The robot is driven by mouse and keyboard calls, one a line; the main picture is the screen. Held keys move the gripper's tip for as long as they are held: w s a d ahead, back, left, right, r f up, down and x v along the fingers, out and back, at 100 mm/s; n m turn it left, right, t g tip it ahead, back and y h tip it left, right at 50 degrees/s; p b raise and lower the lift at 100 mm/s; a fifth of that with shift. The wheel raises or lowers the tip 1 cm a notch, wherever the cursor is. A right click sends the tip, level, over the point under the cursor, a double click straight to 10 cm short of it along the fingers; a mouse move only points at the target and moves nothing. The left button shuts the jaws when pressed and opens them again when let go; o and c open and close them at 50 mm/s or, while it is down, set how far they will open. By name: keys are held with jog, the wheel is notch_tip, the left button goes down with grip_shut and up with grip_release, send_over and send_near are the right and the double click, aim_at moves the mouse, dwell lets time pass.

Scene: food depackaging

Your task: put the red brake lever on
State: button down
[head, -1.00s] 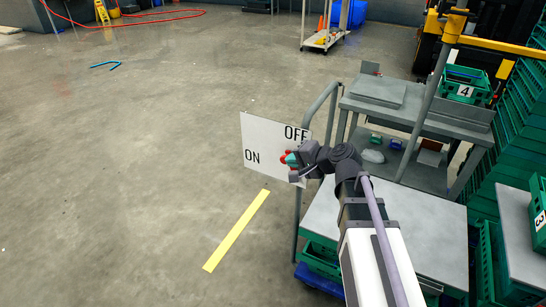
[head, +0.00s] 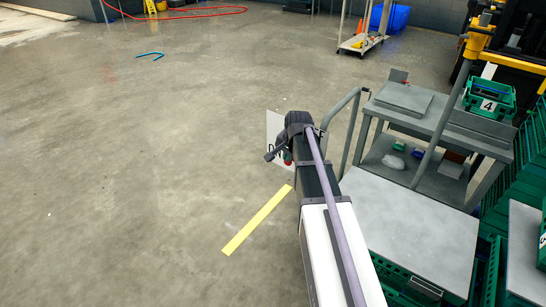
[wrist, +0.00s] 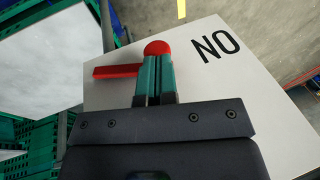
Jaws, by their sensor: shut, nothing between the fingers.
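The red brake lever shows in the wrist view as a round red knob (wrist: 157,47) and a red bar (wrist: 115,71) reaching left of it, in front of a white sign board (wrist: 265,90). The word ON appears upside down on the board, right of the knob. My gripper (wrist: 155,62) has its green fingers shut and empty, with the tips right at the knob; whether they touch it I cannot tell. In the head view my arm hides most of the sign board (head: 272,122) and its lettering; only a bit of red (head: 288,161) shows beside the gripper.
A grey cart (head: 420,228) with a curved handrail (head: 337,107) stands close right of my arm. Green crates (head: 488,104) are stacked at the far right. A yellow floor stripe (head: 256,220) lies to the left, where the floor is open.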

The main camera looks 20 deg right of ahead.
jog(key=shift+w+f, duration=0.15)
jog(key=shift+f, duration=0.15)
dwell(0.4)
jog(key=shift+r, duration=0.1)
jog(key=p+v, duration=1.3)
jog(key=v, duration=0.1)
jog(key=shift+w+a, duration=0.35)
jog(key=shift+w, duration=0.05)
